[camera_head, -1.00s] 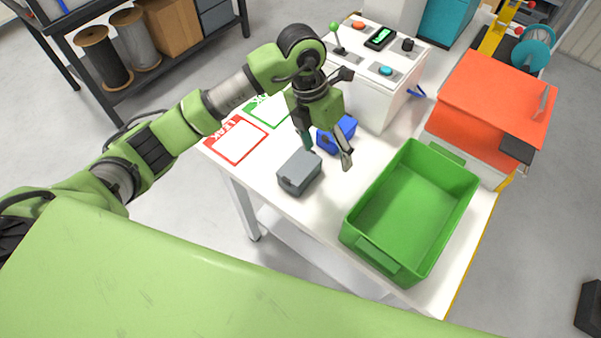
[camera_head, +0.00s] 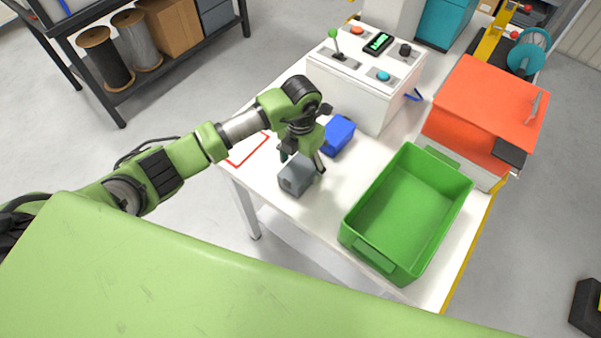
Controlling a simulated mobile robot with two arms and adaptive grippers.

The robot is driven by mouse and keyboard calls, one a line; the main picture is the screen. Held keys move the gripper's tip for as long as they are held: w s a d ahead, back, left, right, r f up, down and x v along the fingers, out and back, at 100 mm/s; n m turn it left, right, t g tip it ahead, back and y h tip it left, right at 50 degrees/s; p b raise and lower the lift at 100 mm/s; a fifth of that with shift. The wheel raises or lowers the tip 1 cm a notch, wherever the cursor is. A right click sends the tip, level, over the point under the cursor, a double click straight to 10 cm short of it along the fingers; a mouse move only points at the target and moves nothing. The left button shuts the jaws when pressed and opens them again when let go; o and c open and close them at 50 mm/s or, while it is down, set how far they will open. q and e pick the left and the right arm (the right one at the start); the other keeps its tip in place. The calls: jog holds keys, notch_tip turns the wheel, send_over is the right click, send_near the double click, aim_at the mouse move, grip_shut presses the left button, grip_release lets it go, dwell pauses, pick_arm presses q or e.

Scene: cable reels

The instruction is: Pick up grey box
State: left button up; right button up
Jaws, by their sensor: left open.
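The grey box (camera_head: 296,177) sits on the white table near its front left edge. My left gripper (camera_head: 301,164) is right over it, pointing down, with its fingers low at the box's far side and right end. The gripper is open. One finger is partly hidden behind the box, so I cannot tell whether the fingers touch it. My right gripper is not in view.
A blue box (camera_head: 338,136) lies just beyond my left gripper. A green bin (camera_head: 413,208) stands to the right, empty. A white control box (camera_head: 368,84) and an orange-red machine (camera_head: 490,105) stand behind. A red-edged card (camera_head: 248,149) lies to the left, partly covered by my arm.

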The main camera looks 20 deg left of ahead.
pick_arm(q)
jog(key=shift+f, duration=1.45)
jog(key=shift+w, duration=0.1)
jog(key=c, duration=1.3)
jog(key=shift+o, duration=0.2)
jog(key=shift+r, duration=0.1)
